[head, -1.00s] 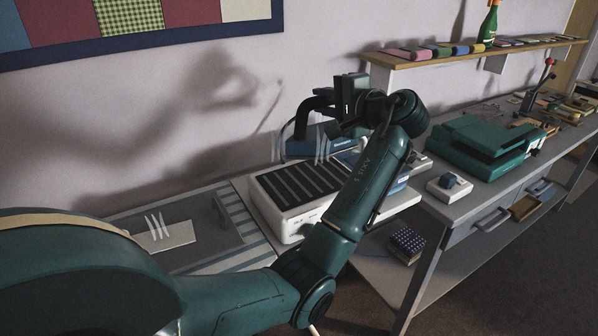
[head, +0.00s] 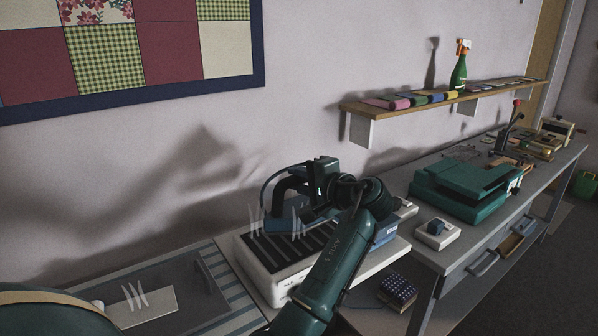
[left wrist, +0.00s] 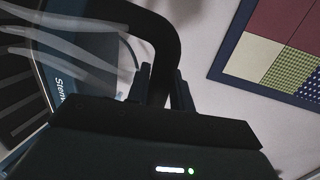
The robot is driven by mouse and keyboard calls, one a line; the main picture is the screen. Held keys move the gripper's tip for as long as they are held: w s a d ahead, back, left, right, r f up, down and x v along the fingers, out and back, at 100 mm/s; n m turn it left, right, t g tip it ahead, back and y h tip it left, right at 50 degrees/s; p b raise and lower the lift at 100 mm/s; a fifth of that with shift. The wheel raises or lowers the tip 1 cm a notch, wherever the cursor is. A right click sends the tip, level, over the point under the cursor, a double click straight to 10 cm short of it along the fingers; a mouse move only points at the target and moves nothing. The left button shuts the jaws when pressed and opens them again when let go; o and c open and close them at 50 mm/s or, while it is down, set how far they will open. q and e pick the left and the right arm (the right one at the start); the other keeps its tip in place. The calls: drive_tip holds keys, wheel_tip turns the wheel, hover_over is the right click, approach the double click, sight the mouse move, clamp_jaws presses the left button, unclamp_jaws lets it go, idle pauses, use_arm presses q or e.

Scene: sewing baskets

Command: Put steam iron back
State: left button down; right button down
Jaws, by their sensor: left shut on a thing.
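The steam iron (head: 285,221) is blue with a black handle. In the head view it is at the back left of a white base (head: 272,287) with a dark slatted top. My left gripper (head: 307,196) is shut on the handle from the right. In the left wrist view the fingers (left wrist: 164,92) are on either side of the black handle, and the blue iron body (left wrist: 66,88) with white lettering shows at left. Pale steam wisps rise by the iron. Whether its sole touches the slats cannot be told. My right gripper is not in view.
A grey ironing mat (head: 185,290) with a white piece and wisps lies left of the base. To the right, a white block with a blue-grey top (head: 437,236) and a green machine (head: 465,189) stand on the bench. A wall shelf (head: 440,101) runs above.

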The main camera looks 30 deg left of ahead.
sight(299, 207)
use_arm(q)
drive_tip(key=shift+f, duration=1.6)
drive_tip(key=shift+f, duration=0.1)
drive_tip(key=c, duration=1.6)
unclamp_jaws()
drive_tip(key=shift+f, duration=0.2)
drive_tip(key=o, duration=0.4)
drive_tip(key=shift+c, duration=0.2)
drive_tip(key=shift+r, duration=0.15)
drive_tip(key=b+v, duration=0.1)
drive_tip(key=v, duration=1.1)
drive_tip(key=shift+d, duration=0.1)
